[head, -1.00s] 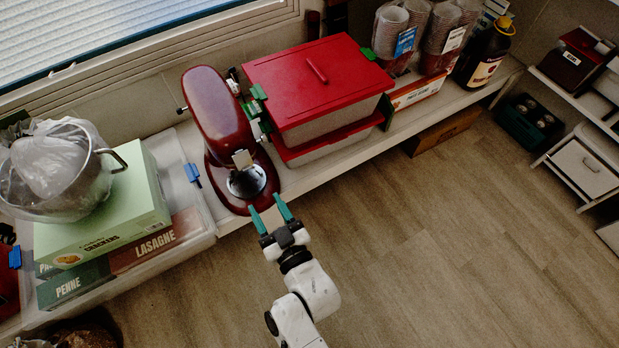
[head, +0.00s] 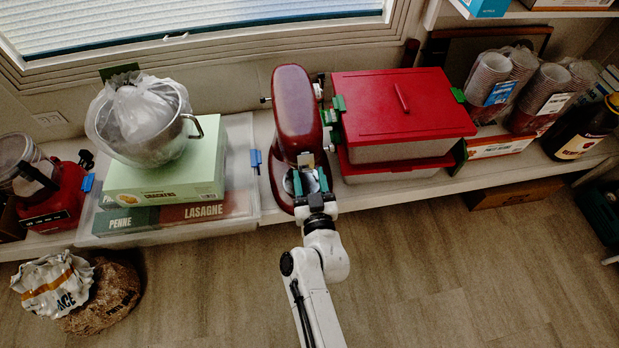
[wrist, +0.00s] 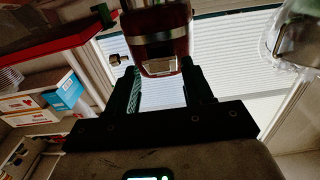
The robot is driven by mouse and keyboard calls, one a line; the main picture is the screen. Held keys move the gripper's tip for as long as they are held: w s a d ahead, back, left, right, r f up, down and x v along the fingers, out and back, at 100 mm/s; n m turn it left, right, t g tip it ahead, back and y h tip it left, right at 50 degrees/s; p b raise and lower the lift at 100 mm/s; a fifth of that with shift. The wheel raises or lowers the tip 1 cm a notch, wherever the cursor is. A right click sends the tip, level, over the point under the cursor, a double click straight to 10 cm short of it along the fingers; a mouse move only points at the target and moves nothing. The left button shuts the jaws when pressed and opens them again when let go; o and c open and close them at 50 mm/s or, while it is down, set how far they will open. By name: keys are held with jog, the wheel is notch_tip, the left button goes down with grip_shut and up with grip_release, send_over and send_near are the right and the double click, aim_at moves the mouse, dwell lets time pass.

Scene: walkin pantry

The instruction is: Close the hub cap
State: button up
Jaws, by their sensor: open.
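The dark red stand mixer (head: 297,110) stands on the shelf below the window. Its hub cap (head: 306,160) shows as a small pale plate at the front end of the mixer head. In the wrist view, the mixer head (wrist: 155,22) with its metal band comes in from the top, and the pale hub cap (wrist: 160,66) lies at its end. The cap's exact hinge angle is hard to tell. My gripper (head: 311,182) is open and empty, just in front of the cap. In the wrist view its two fingers (wrist: 165,84) stand to either side of the cap; I cannot tell whether they touch it.
Red-lidded bins (head: 400,112) stand close right of the mixer. A clear tub (head: 240,205) holding food boxes and a steel bowl (head: 180,140) stands to the left. Cup stacks (head: 490,80) are further right. The floor (head: 430,275) in front is mostly clear.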

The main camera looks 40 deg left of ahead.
jog(key=shift+w+a, duration=0.1)
jog(key=shift+c, duration=0.3)
jog(key=c, duration=0.6)
jog(key=shift+c, duration=0.2)
jog(key=shift+f+b, duration=0.1)
jog(key=shift+b, duration=0.2)
jog(key=f+t+y+b, duration=0.1)
jog(key=b, duration=0.5)
jog(key=a+t+y+b, duration=0.1)
jog(key=b, duration=0.6)
jog(key=w+f+t+y+b, duration=0.1)
jog(key=y+b, duration=0.1)
jog(key=b, duration=0.4)
jog(key=shift+a+f+b, duration=0.2)
jog(key=shift+f+b, duration=0.1)
jog(key=shift+b, duration=0.05)
jog(key=shift+w+a+t+y+b, duration=0.2)
jog(key=shift+t+y+b, duration=0.25)
jog(key=shift+b, duration=0.5)
